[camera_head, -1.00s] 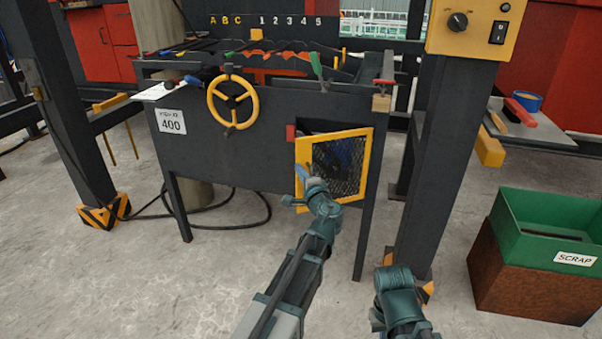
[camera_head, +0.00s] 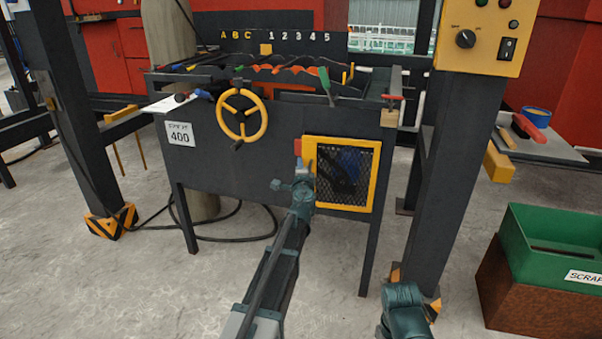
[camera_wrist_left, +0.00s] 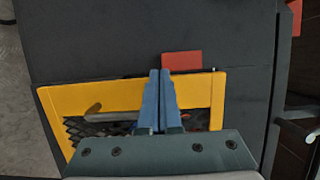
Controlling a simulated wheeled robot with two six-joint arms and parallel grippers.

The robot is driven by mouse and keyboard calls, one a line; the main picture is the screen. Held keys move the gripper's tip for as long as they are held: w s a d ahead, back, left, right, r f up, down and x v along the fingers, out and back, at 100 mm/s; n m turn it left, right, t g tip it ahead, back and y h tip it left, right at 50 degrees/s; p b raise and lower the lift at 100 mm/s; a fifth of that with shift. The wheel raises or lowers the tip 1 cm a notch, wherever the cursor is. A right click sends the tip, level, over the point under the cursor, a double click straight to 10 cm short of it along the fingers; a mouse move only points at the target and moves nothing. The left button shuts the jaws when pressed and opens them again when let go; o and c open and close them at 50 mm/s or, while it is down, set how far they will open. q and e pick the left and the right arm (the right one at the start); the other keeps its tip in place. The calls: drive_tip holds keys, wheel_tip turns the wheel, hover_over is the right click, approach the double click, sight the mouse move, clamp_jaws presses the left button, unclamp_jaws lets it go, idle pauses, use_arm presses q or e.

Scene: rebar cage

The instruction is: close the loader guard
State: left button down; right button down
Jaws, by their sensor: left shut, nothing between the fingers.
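The loader guard (camera_head: 377,180) is a yellow-framed mesh panel at the lower right of the dark machine front. In the head view it looks about flush with the front; I cannot tell whether it is latched. My left gripper (camera_head: 299,158) is shut and empty at the guard's left edge. In the left wrist view the blue fingers (camera_wrist_left: 160,73) are together over the yellow frame (camera_wrist_left: 100,97), beside a red tab (camera_wrist_left: 182,61). Whether they touch the frame is unclear. A grey bar handle (camera_wrist_left: 108,115) lies left of the fingers.
A yellow handwheel (camera_head: 239,115) is on the machine front, left of the guard. A dark post with a yellow control box (camera_head: 482,38) stands to the right. A green scrap bin (camera_head: 548,245) is at far right. The floor in front is clear.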

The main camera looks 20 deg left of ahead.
use_arm(q)
drive_tip(key=shift+d+x, duration=0.15)
drive_tip(key=shift+x, duration=0.6)
drive_tip(key=shift+d+x, duration=0.15)
drive_tip(key=shift+x, duration=0.65)
drive_tip(key=shift+w, duration=0.1)
drive_tip(key=s, duration=1.4)
drive_tip(key=shift+d, duration=0.25)
use_arm(e)
drive_tip(key=shift+s+a, duration=0.2)
drive_tip(key=shift+a, duration=0.15)
